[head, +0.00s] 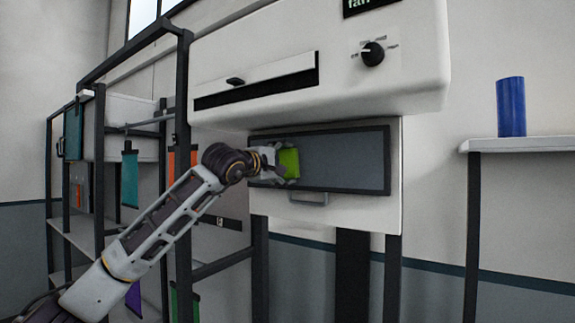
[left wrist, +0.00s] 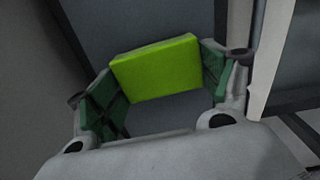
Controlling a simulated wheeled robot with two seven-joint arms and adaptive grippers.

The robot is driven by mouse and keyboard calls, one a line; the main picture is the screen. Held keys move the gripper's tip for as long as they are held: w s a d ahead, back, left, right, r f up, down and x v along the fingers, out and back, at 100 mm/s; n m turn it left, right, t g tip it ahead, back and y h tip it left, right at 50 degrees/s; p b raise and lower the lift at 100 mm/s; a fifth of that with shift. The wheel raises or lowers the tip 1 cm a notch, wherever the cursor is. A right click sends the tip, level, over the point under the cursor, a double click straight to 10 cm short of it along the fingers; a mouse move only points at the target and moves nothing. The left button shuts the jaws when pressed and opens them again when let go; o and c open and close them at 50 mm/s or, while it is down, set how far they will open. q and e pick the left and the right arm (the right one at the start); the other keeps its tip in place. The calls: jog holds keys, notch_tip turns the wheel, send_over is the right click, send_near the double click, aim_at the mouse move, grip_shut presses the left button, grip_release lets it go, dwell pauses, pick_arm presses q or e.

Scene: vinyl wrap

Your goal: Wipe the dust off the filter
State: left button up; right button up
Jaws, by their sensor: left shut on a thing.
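The filter (head: 345,160) is a grey panel in a dark frame on the front of a white machine. It also shows as a grey surface in the left wrist view (left wrist: 150,22). My left gripper (head: 280,163) is at the left part of the filter. It is shut on a lime-green sponge-like block (left wrist: 158,70), which also shows in the head view (head: 289,162). The block is in front of the panel; I cannot tell whether it touches it. No separate dust can be made out on the panel. My right gripper is not in view.
A handle (head: 309,199) sticks out below the filter. The machine's white upper housing (head: 400,80) overhangs it, with a black knob (head: 373,54). A blue cylinder (head: 511,107) stands on a shelf (head: 525,145) at the right. A dark rack (head: 184,100) with hanging coloured pieces stands at the left.

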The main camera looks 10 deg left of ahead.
pick_arm(q)
jog(key=shift+a, duration=0.1)
dwell(0.3)
jog(key=shift+w+a+p, duration=0.2)
jog(key=shift+w+a, duration=0.1)
jog(key=shift+a, duration=0.45)
jog(key=shift+w+a+p, duration=0.15)
jog(key=shift+w+a, duration=0.1)
jog(key=shift+a, duration=0.45)
jog(key=shift+r, duration=0.1)
jog(key=shift+r+p, duration=0.45)
jog(key=shift+r, duration=0.05)
jog(key=shift+d, duration=0.1)
jog(key=shift+s+d+f+b, duration=0.1)
jog(key=shift+s+d+b, duration=0.1)
jog(key=shift+d, duration=0.2)
jog(key=shift+s+d+b, duration=0.1)
jog(key=shift+d+b, duration=0.1)
jog(key=shift+d, duration=0.2)
jog(key=shift+s+d, duration=0.25)
jog(key=shift+d, duration=0.45)
